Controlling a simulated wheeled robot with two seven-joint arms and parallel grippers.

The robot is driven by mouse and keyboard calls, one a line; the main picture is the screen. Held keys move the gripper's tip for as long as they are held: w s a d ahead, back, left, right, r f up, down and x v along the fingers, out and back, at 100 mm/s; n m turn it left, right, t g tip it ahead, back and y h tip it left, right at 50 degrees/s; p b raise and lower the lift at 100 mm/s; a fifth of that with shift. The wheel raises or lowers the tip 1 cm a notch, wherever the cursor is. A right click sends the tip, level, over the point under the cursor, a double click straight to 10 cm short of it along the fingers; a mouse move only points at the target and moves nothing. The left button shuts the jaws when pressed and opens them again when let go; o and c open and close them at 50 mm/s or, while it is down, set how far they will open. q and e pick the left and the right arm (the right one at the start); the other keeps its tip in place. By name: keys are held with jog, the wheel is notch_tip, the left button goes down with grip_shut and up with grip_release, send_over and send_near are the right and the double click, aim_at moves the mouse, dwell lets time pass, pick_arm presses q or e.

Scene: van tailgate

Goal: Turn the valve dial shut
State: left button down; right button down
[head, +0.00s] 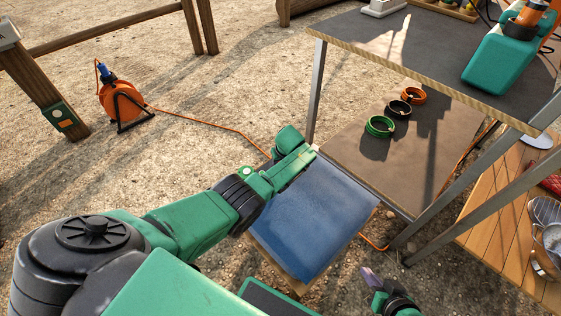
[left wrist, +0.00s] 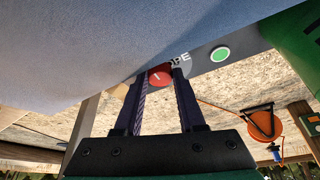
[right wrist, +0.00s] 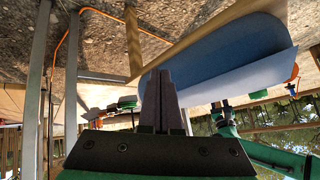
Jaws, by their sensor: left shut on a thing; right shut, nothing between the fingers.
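The valve dial (left wrist: 160,75) is a round red knob with a small white mark, set on a grey panel beside a blue surface. It shows in the left wrist view, partly hidden by my fingers. My left gripper (left wrist: 159,80) is shut on it, one finger on each side. In the head view my left arm reaches the far edge of the blue surface, and the dial is hidden there. My right gripper (right wrist: 160,76) is shut and empty, in the air on the near side of the blue surface. Its fingers (head: 370,277) show low in the head view.
The blue-topped board (head: 315,225) lies under my left arm. A green round button (left wrist: 221,55) sits near the dial. A brown shelf (head: 400,160) holds green, black and orange rings. An orange reel (head: 122,103) stands on the gravel. A teal can (head: 500,65) is on the upper table.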

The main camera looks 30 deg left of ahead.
pick_arm(q)
jog(key=c, duration=0.5)
grip_release()
